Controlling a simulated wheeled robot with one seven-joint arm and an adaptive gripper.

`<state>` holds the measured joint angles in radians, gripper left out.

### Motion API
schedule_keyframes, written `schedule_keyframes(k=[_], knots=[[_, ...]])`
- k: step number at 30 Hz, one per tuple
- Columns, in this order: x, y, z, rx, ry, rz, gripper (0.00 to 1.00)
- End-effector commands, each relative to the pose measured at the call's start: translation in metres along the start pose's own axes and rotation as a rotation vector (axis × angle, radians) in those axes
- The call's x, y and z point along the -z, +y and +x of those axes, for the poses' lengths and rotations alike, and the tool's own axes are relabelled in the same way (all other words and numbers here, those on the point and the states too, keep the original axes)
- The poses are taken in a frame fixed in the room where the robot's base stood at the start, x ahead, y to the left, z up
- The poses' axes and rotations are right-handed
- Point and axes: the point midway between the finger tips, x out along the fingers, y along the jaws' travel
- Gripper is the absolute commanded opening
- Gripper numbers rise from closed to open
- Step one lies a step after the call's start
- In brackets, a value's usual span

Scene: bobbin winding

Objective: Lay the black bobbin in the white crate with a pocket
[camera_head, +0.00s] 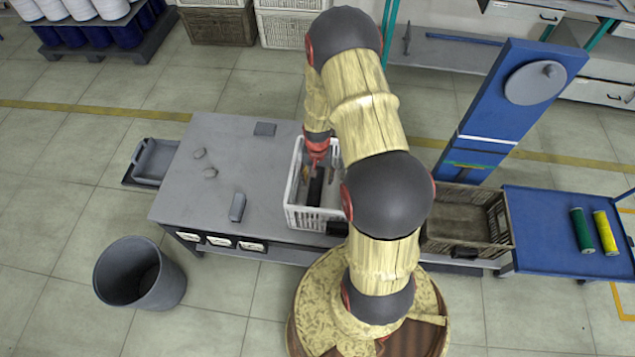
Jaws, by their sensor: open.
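The white crate (318,221) stands at the right end of the grey table, partly behind my arm. A dark elongated thing (316,190) lies inside it, which looks like the black bobbin; its far end is under my gripper. My gripper (315,170) is open and points down into the crate, over that end. The picture is too small to tell whether its fingers touch the thing. The pocket cannot be made out clearly, and the right part of the crate is hidden by my arm.
A brown crate (462,219) stands right of my arm. A grey bin (140,275) is at left.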

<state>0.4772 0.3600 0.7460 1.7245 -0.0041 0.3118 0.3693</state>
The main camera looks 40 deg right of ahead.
Motion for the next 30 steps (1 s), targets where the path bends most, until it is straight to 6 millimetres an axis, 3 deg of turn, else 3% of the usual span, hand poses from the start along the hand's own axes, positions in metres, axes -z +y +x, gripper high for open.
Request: schedule_keyframes(k=[8, 11, 14, 20, 24, 30], knots=[[0.003, -0.006, -0.032, 0.005, 0.012, -0.016, 0.57], [0.005, -0.019, -0.064, 0.014, 0.036, -0.054, 0.57], [0.004, -0.036, -0.112, 0.029, 0.073, -0.116, 0.57], [-0.02, -0.066, -0.213, 0.059, 0.147, -0.254, 0.57], [-0.048, -0.079, -0.277, 0.082, 0.199, -0.348, 0.57], [-0.101, -0.084, -0.355, 0.116, 0.274, -0.484, 0.57]])
